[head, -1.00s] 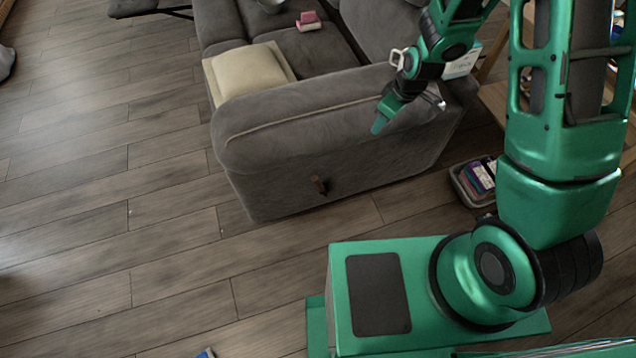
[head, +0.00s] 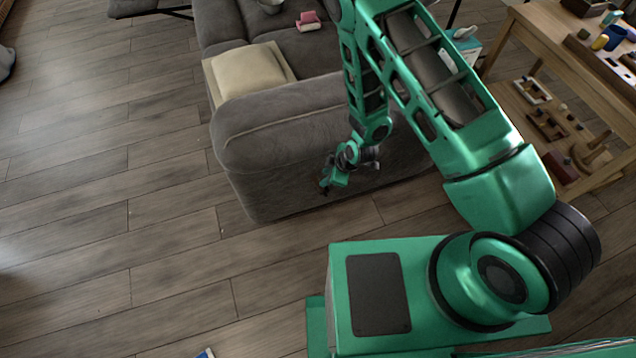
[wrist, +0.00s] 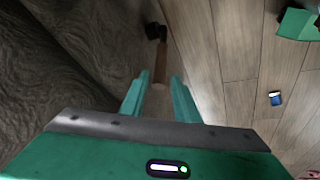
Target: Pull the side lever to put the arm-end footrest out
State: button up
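The grey sofa (head: 285,135) stands ahead with its near arm's outer side facing me. The side lever, a short brown handle on a dark mount, is low on that side; in the wrist view the lever (wrist: 160,62) stands out from the grey fabric. My gripper (head: 326,184) is at the lever in the head view and mostly hides it. In the wrist view my gripper (wrist: 157,93) is open, its green fingers apart, with the lever's end between or just ahead of them. I cannot tell whether they touch it. No footrest shows out at the near seat.
A beige cushion (head: 250,72) lies at the near seat's front, and a pink item (head: 307,21) farther back. A wooden table (head: 555,65) with a loaded lower shelf stands right. A small blue object (wrist: 275,98) lies on the floor. The floor left of the sofa is clear.

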jog(key=x, duration=0.9)
grip_shut()
